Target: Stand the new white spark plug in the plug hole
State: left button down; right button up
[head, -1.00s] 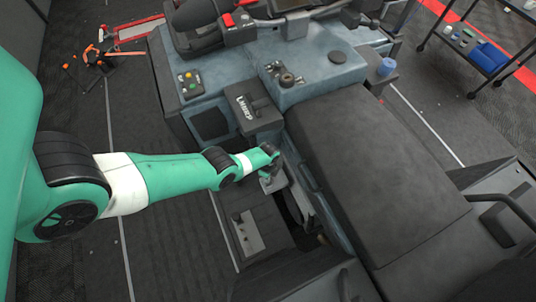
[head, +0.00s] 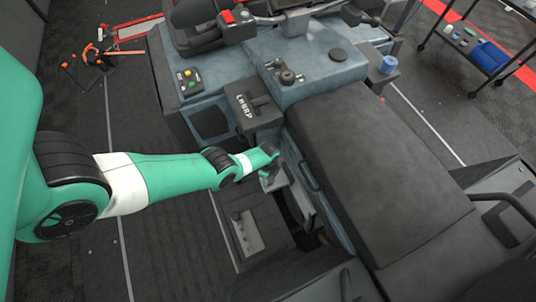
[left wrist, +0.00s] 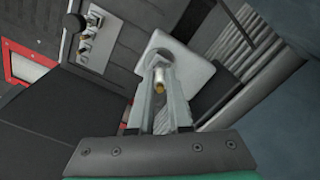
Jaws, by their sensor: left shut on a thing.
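My left gripper (head: 270,172) reaches in from the left to beside the seat of the machine. In the left wrist view, its two fingers (left wrist: 160,78) are shut on a small spark plug (left wrist: 160,81) with a metallic body and a brass-coloured tip. The fingers hide part of the plug. A pale grey rounded block (left wrist: 195,68) lies just beyond the fingertips, and it shows below the gripper in the head view (head: 277,183). I cannot make out the plug hole, or whether the plug touches the block. My right gripper is not in view.
A small metal panel with knobs (head: 247,234) lies in front of the gripper; it also shows in the left wrist view (left wrist: 92,40). The long dark seat (head: 370,160) stands right of the gripper. A black box with lettering (head: 253,108) stands behind it. Ribbed grey fins (left wrist: 262,48) stand beside the block.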

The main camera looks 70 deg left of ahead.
pick_arm(q)
jog(key=shift+f, duration=0.1)
dwell(0.3)
jog(key=shift+f+b, duration=0.25)
jog(key=shift+b, duration=0.05)
jog(key=c, duration=0.8)
grip_release()
jog(key=shift+o, duration=0.2)
jog(key=shift+r, duration=0.1)
notch_tip(320, 180, up, 12)
jog(key=p, duration=1.1)
jog(key=shift+f+p, duration=0.25)
jog(key=shift+p, duration=0.1)
